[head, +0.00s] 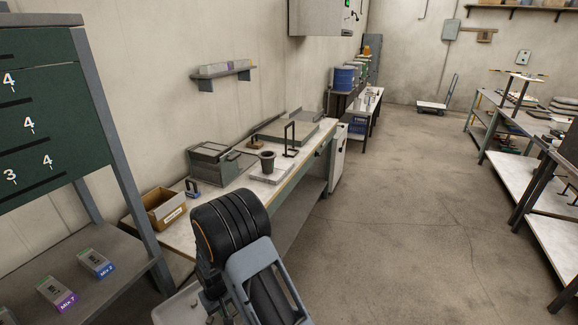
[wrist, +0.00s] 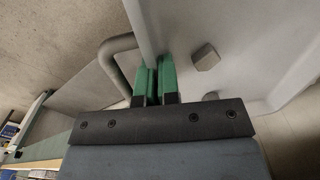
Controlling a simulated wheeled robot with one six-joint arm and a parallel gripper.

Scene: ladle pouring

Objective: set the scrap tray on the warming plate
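A pale grey tray, which I take for the scrap tray (wrist: 240,30), fills the upper right of the wrist view, with small grey lumps inside and a bent tube handle on its outer side. My gripper (wrist: 157,84) has its two green fingers close together on either side of the tray's wall. A pale part of the tray (head: 178,306) shows at the bottom of the head view, beside my dark arm, which hides the fingers. On the bench, a flat plate (head: 300,131) lies at the back and a pale slab (head: 262,175) lies under a dark cup; I cannot tell which is the warming plate.
The bench (head: 236,196) also holds a cardboard box (head: 163,208), a grey lidded unit (head: 214,160), a dark cup (head: 267,160) and an upright black frame (head: 290,138). A green board rack (head: 60,120) stands at left. The floor (head: 400,220) at right is clear.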

